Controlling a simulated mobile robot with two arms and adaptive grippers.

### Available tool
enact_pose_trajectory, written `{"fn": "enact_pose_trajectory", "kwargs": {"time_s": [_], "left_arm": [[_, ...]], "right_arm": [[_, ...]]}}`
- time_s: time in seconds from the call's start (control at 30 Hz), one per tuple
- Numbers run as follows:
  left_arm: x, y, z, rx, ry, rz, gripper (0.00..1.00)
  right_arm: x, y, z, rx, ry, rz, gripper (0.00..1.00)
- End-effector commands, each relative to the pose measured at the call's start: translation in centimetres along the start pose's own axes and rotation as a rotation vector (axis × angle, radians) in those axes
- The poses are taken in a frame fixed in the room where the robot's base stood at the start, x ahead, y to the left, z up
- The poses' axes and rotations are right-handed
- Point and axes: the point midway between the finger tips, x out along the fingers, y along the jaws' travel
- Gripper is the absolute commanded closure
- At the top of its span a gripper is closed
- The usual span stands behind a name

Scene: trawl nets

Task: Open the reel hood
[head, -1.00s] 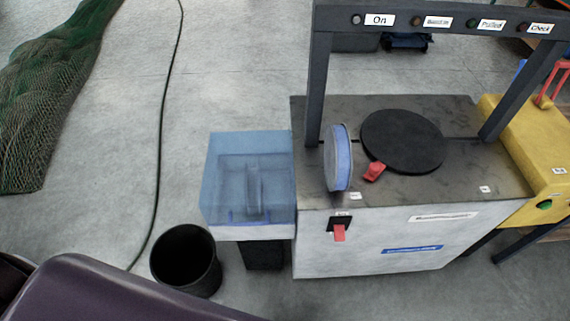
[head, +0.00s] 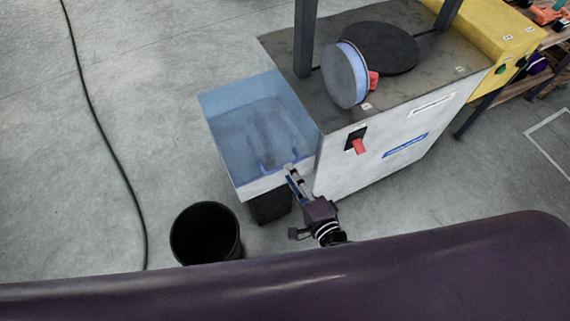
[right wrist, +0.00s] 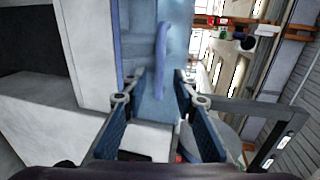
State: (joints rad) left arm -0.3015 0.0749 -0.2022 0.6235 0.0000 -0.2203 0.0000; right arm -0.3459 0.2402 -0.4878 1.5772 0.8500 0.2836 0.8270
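The reel hood (head: 245,110) is a see-through blue box on the left side of the machine, over a white base. It looks closed. A blue bar handle runs along its lower front edge and shows upright in the right wrist view (right wrist: 161,50). My right gripper (head: 290,172) is at the hood's front edge, by the right end of the handle. In the right wrist view its two fingers (right wrist: 160,82) are apart, with the handle in the gap between the tips. Contact cannot be told. My left gripper is not in view.
The grey machine (head: 400,135) stands right of the hood, with a red switch (head: 359,146), a blue-rimmed reel (head: 345,75) and a black disc (head: 385,48). A black bin (head: 205,233) stands on the floor at front left. A cable (head: 105,125) crosses the open floor further left.

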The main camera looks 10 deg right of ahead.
Motion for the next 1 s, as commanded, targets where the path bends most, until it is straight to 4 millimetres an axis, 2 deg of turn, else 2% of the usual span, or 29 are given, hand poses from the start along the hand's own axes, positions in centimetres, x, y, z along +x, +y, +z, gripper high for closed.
{"fn": "enact_pose_trajectory", "kwargs": {"time_s": [0.1,0.3,0.67,0.9,1.0], "left_arm": [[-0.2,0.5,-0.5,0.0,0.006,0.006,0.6],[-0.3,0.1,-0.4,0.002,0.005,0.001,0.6],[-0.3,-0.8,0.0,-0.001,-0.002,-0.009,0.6],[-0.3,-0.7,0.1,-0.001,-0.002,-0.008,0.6],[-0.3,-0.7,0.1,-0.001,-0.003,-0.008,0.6]], "right_arm": [[2.0,-0.1,0.0,-0.001,-0.001,-0.001,0.74],[4.2,0.0,0.0,-0.002,0.0,0.001,0.74],[4.8,0.1,0.1,-0.002,-0.001,0.002,0.74],[4.8,0.1,0.0,-0.003,-0.001,0.002,0.99],[4.8,0.1,0.0,-0.003,-0.001,0.002,1.0]]}}
